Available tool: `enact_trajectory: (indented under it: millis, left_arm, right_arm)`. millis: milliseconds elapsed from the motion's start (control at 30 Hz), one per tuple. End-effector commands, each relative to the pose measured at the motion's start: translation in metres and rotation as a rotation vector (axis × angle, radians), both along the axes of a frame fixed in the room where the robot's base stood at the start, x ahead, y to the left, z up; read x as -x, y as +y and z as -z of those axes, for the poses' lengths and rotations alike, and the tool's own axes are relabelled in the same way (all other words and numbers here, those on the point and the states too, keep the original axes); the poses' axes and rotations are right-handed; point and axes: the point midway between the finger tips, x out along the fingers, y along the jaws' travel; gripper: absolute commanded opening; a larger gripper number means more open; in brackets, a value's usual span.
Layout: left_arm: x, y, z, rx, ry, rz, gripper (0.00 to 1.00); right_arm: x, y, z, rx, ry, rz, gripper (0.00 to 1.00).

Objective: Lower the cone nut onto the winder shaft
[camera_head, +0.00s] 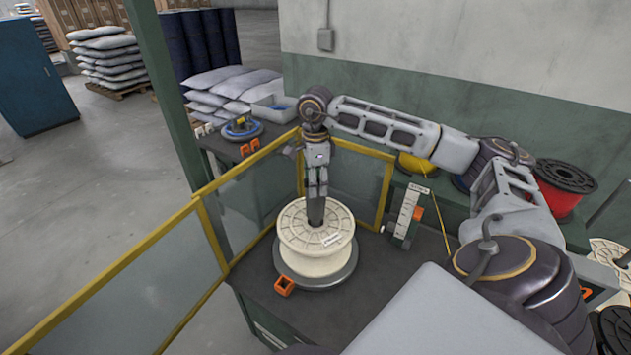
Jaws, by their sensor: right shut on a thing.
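My right gripper (316,208) points straight down over the middle of a cream spool. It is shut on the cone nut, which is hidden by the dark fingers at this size. The cream spool (317,252) lies flat on the winder's round grey plate (300,285), its top flange facing up. The fingertips are at the spool's centre hole in this view; I cannot tell how much gap there is. The winder shaft is hidden behind the gripper and inside the spool. My left gripper is not in view.
Yellow-framed clear guard panels (258,195) stand left of and behind the winder. A small orange block (284,286) sits at the plate's front left. A white scale post (405,213) stands to the right. A red spool (563,185) is farther right.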

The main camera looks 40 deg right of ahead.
Motion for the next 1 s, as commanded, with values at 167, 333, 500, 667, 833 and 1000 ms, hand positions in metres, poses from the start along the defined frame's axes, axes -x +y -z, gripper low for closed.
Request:
enact_trajectory:
  millis: [167,333,500,667,833,1000]
  left_arm:
    - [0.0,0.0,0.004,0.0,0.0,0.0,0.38]
    - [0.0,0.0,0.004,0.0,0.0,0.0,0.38]
    - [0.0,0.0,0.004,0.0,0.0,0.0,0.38]
    - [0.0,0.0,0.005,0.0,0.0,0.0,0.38]
    - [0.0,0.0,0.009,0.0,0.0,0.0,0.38]
    - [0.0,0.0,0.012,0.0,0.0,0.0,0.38]
  right_arm:
    - [0.0,0.0,0.005,0.0,-0.001,0.0,0.0]
    - [0.0,0.0,0.005,0.0,-0.001,0.0,0.0]
    - [0.0,0.0,0.005,0.0,-0.001,0.0,0.0]
    - [0.0,0.0,0.006,0.0,-0.001,0.0,0.0]
    - [0.0,0.0,0.011,0.0,-0.001,0.0,0.0]
    - [0.0,0.0,0.016,0.0,-0.001,0.0,0.0]
